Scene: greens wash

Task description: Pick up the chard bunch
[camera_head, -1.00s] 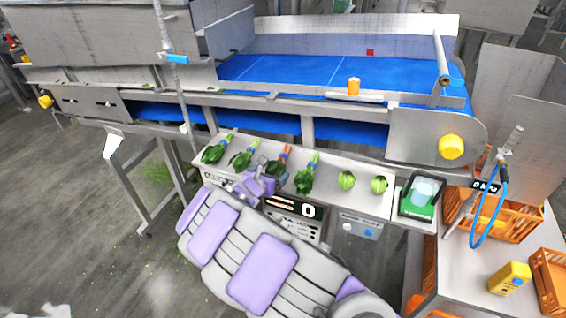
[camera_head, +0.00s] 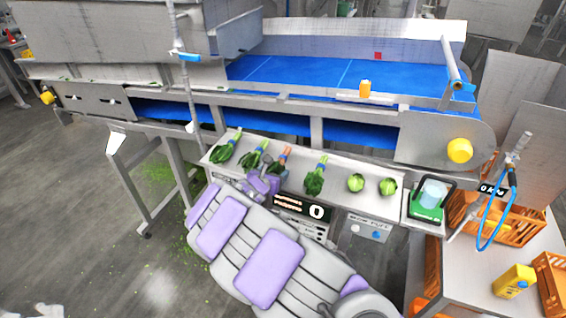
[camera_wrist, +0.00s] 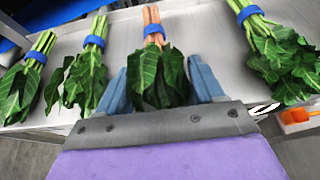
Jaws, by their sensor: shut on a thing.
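The chard bunch (camera_head: 281,159) has pinkish-orange stems, dark green leaves and a blue band. My gripper (camera_head: 264,184) is at its leafy end, at the near edge of the steel shelf (camera_head: 338,184). In the wrist view the chard bunch (camera_wrist: 158,72) lies between the two blue-grey fingers of my gripper (camera_wrist: 158,85), which are shut on its leaves. Its stems point away from me. I cannot tell whether it is clear of the shelf. In the head view my gripper hides part of its leaves.
Green-stemmed bunches lie on the left (camera_head: 225,149), closer left (camera_head: 253,157) and right (camera_head: 316,176). Two round green heads (camera_head: 356,183) sit further right, before a scale (camera_head: 428,200). A blue conveyor (camera_head: 300,72) runs behind. An orange crate (camera_head: 510,222) stands at right.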

